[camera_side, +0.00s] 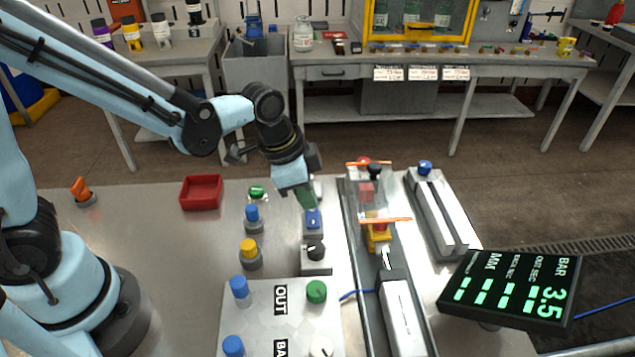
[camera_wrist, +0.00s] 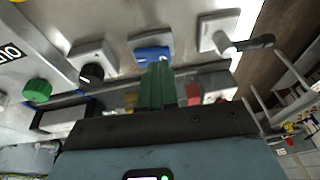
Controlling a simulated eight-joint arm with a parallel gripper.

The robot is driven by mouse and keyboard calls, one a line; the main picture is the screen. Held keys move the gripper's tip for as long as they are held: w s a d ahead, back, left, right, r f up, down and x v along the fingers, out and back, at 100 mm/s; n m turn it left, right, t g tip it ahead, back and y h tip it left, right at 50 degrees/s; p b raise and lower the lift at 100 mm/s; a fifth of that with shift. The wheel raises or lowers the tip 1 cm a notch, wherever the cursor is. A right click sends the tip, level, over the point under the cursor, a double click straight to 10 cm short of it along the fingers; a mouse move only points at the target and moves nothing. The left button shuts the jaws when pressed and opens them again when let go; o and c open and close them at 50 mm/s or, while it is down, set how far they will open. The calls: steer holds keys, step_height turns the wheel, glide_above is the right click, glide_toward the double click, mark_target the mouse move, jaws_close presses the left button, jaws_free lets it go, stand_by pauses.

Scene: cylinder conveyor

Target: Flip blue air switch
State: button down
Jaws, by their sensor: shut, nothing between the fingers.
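The blue air switch (camera_side: 313,223) is a blue knob on a small grey block, between a black-knobbed block and a whitish one. It also shows in the wrist view (camera_wrist: 151,54), just beyond my fingertips. My gripper (camera_side: 309,203) has green fingers pointing down at the switch from behind it in the side view. In the wrist view the fingers (camera_wrist: 159,66) are together with nothing between them. The tips are very close to the blue knob and overlap its near edge in the picture; I cannot tell whether they touch. The fingers partly cover the switch block.
A black-knobbed block (camera_side: 316,251) stands in front of the switch. A conveyor with a clear guard (camera_side: 370,190) lies right. A yellow-topped knob (camera_side: 249,247) and a blue-topped knob (camera_side: 252,215) stand left. A red tray (camera_side: 202,192) is farther left, with clear table around it.

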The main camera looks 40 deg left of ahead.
steer(key=v, duration=1.2)
steer(key=shift+w+r, duration=0.2)
steer(key=shift+r, duration=0.05)
steer(key=shift+d, duration=0.15)
steer(key=s+a+f+n+t+y, duration=0.1)
steer(key=s+a+n+t, duration=0.3)
steer(key=a+n, duration=0.4)
steer(key=shift+s+a+f+y, duration=0.15)
steer(key=shift+s+f+y, duration=0.2)
steer(key=shift+f, duration=0.55)
steer(key=c, duration=1.7)
jaws_free()
steer(key=shift+a+f+n, duration=0.1)
steer(key=shift+a+n, duration=0.05)
steer(key=shift+n, duration=0.25)
steer(key=shift+o, duration=1.3)
steer(key=o, duration=0.6)
steer(key=w+d+n+g, duration=0.1)
steer(key=w+d+r+n+g, duration=0.1)
steer(key=d+n, duration=0.1)
steer(key=w+d+n+g, duration=0.1)
steer(key=w+d, duration=0.1)
steer(key=shift+w+d+r+n, duration=0.1)
steer(key=shift+d+r+n, duration=0.05)
steer(key=shift+r+n, duration=0.25)
steer(key=shift+c, duration=0.2)
steer(key=n+g, duration=0.4)
glide_toward(313, 216)
step_height(313, 216, down, 8)
steer(key=shift+f, duration=0.1)
